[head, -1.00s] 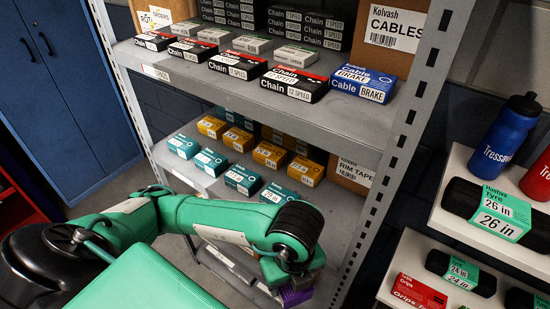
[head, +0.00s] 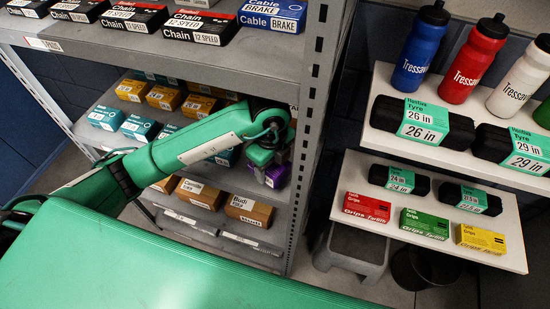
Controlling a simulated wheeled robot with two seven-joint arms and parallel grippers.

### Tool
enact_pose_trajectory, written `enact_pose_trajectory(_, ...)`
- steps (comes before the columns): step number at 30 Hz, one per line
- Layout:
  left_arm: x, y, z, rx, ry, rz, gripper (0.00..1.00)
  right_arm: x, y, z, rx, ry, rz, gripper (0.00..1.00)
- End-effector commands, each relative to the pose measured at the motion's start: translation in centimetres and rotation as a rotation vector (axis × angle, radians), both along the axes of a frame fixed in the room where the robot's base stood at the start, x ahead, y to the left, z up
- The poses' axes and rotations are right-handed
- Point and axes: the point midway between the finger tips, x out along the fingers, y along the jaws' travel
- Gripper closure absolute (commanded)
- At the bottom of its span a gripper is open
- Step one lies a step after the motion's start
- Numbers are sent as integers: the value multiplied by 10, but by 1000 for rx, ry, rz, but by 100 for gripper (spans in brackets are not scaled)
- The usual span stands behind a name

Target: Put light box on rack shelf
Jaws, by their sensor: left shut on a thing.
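My left gripper (head: 268,158) is shut on a small dark purple box, probably the light box (head: 272,176). It holds the box at the right side of the grey rack, in front of the right end of the middle shelf area. The gripper covers part of the box, and its label is too small to read. The rack's middle shelf (head: 218,170) carries teal and orange boxes. I cannot tell whether the purple box touches a shelf. My right gripper is not in view.
The rack's upright post (head: 316,110) stands just right of the held box. Its upper shelf (head: 150,48) holds chain and brake cable boxes. Brown boxes (head: 249,211) stand on a lower shelf. A white side shelf (head: 450,160) at the right holds tyres and bottles.

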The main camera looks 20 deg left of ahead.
Motion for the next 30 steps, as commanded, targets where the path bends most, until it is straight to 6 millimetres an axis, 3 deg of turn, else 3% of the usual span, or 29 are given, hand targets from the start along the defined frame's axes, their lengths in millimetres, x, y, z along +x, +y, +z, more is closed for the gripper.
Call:
enact_pose_trajectory(3, 22, -1, 3, 1, 0, 3, 67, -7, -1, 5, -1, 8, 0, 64)
enact_pose_trajectory(7, 33, -1, 1, 0, -1, 1, 67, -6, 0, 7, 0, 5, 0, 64)
enact_pose_trajectory(11, 34, -1, -5, 0, 1, 0, 67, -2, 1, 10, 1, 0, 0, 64)
enact_pose_trajectory(18, 34, -1, -34, 1, 0, 1, 67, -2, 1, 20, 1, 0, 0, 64)
enact_pose_trajectory(28, 34, -1, -39, 0, -1, 0, 67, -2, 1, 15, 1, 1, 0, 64)
enact_pose_trajectory(29, 34, -1, -38, 0, -1, 0, 36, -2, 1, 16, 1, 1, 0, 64)
enact_pose_trajectory(30, 34, -1, -37, 0, -1, 0, 28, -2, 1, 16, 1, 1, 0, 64)
